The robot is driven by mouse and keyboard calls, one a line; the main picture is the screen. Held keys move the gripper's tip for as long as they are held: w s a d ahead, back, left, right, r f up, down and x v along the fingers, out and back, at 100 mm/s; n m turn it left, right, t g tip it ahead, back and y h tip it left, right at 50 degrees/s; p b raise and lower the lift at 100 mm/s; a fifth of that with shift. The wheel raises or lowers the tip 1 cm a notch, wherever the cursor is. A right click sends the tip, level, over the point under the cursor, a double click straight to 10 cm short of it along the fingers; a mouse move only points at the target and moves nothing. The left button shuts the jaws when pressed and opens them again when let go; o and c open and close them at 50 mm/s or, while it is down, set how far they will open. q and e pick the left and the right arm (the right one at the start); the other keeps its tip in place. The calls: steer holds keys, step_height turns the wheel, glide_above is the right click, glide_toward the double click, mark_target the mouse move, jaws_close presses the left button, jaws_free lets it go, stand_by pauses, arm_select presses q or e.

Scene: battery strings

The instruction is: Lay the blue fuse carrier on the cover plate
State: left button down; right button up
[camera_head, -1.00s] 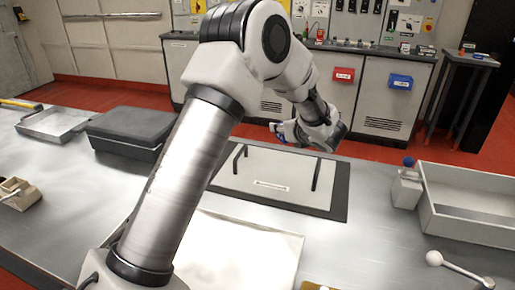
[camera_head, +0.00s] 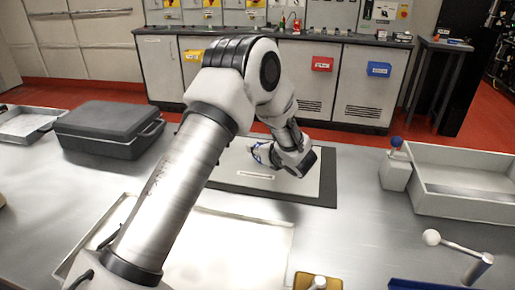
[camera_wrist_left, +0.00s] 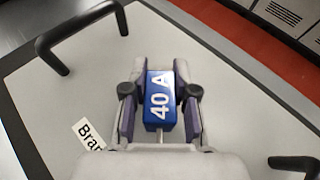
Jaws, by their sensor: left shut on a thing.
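The blue fuse carrier (camera_wrist_left: 160,100), marked "40 A", is held between the fingertips of my left gripper (camera_wrist_left: 160,103) in the left wrist view. In the head view my left gripper (camera_head: 262,155) is over the cover plate (camera_head: 231,163). The plate is light grey with a dark border, and it also shows in the left wrist view (camera_wrist_left: 65,95). Two black handles and a white label lie on it. The carrier is above the plate's middle, between the handles. I cannot tell whether it touches the plate. My right gripper is not in view.
A black case (camera_head: 105,131) stands left of the plate. A grey open bin (camera_head: 465,205) and a small block with a blue knob (camera_head: 395,172) are at the right. A white-balled lever (camera_head: 455,248) is at the front right. A white tray (camera_head: 235,245) lies in front.

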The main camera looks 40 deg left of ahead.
arm_select(q)
steer(key=shift+f, duration=0.15)
steer(key=c, duration=0.9)
jaws_free()
steer(key=shift+r, duration=0.25)
steer(key=v, duration=1.2)
